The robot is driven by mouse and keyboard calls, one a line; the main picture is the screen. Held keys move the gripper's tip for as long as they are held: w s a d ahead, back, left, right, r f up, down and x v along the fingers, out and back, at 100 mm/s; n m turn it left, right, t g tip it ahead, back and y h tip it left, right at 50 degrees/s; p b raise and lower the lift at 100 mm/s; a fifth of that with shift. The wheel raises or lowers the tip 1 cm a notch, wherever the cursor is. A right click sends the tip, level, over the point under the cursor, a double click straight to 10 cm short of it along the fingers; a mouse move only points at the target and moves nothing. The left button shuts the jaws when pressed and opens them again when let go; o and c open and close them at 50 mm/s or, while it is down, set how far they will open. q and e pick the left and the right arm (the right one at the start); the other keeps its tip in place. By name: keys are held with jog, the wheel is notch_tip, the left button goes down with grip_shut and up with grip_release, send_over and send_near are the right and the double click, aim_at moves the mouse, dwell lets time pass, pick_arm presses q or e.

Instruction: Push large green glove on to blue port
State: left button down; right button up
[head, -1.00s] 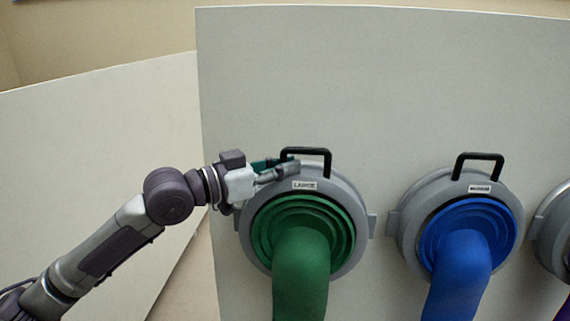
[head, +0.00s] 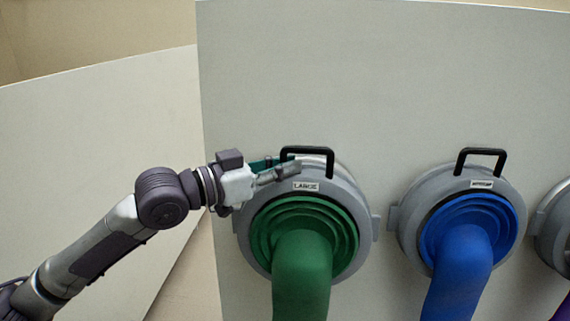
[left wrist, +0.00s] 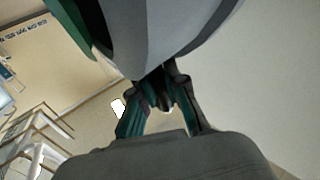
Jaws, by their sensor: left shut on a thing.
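The large green glove (head: 301,278) hangs from a grey ring (head: 354,200) labelled LARGE, with a black handle (head: 309,150) on top. The ring stands against the pale panel. My left gripper (head: 297,167) reaches in from the left and is shut at the left post of this handle. In the left wrist view, the fingers (left wrist: 163,98) close on a dark part just below the grey ring (left wrist: 190,25); the exact contact is hard to see. No separate blue port shows; a blue glove (head: 462,270) hangs in the neighbouring grey ring (head: 411,212). My right gripper is not in view.
The pale panel (head: 375,85) fills the back. A third grey ring (head: 552,235) is cut off at the right edge. The blue glove's ring carries its own black handle (head: 482,153). Another pale panel (head: 95,120) stands at the left. A gap separates the two rings.

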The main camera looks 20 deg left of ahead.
pick_arm(q)
jog(key=shift+s+d+r, duration=0.15)
jog(key=shift+s, duration=0.4)
jog(key=shift+s+d, duration=0.1)
jog(key=shift+s, duration=0.3)
jog(key=s+d+r+b, duration=0.1)
jog(key=s+d+b, duration=0.1)
jog(key=s+b, duration=0.3)
jog(key=shift+s, duration=1.25)
jog(key=shift+d, duration=0.1)
dwell(0.4)
